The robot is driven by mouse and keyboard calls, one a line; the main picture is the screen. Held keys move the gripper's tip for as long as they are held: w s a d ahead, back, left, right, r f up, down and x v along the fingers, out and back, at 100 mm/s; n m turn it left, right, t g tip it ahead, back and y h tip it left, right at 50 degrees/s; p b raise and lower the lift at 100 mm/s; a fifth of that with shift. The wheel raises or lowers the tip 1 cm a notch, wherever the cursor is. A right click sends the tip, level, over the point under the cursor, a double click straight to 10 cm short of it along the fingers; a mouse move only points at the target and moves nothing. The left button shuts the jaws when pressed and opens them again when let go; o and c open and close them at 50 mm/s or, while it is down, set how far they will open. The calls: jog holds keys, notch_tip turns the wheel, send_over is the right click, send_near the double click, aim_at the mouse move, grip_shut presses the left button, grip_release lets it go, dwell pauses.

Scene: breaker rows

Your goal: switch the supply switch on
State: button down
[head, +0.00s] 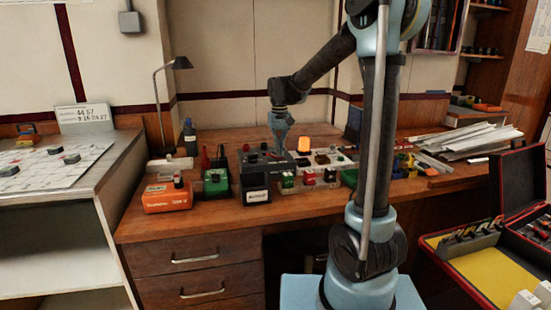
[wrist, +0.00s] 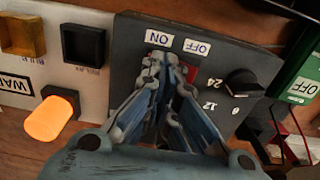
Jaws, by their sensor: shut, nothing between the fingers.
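A dark grey supply box (head: 254,181) with a white label on its front stands on the bench. In the wrist view its top panel (wrist: 210,33) has an ON label (wrist: 159,38) and an OFF label (wrist: 196,47), upside down. My gripper (head: 280,150) is shut and empty, pointing down over this box. In the wrist view my gripper (wrist: 168,64) covers the panel just below the labels. A small red part (wrist: 191,74) shows beside the fingers, under the OFF label. Most of the switch is hidden, so its position cannot be told.
A black knob (wrist: 243,83) with a 0, 12, 24 scale sits right of the fingers. A lit orange lamp (wrist: 50,118) is on the neighbouring pale board. An orange box (head: 167,197) and a green box (head: 216,182) stand left of the supply box.

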jog(key=shift+r, duration=0.1)
notch_tip(320, 180, up, 7)
dwell(0.9)
jog(key=s+d+f+m+t, duration=0.1)
jog(key=s+d+f, duration=0.2)
jog(key=s+d, duration=1.15)
jog(key=s+d+f+m, duration=0.1)
jog(key=s+d+f, duration=0.2)
jog(key=s+f, duration=0.4)
jog(key=s+d+f+m+t, duration=0.1)
jog(key=s+d+f, duration=0.3)
jog(key=s+f, duration=0.3)
jog(key=s, duration=0.3)
jog(key=shift+f, duration=0.2)
jog(key=shift+s+d, duration=0.1)
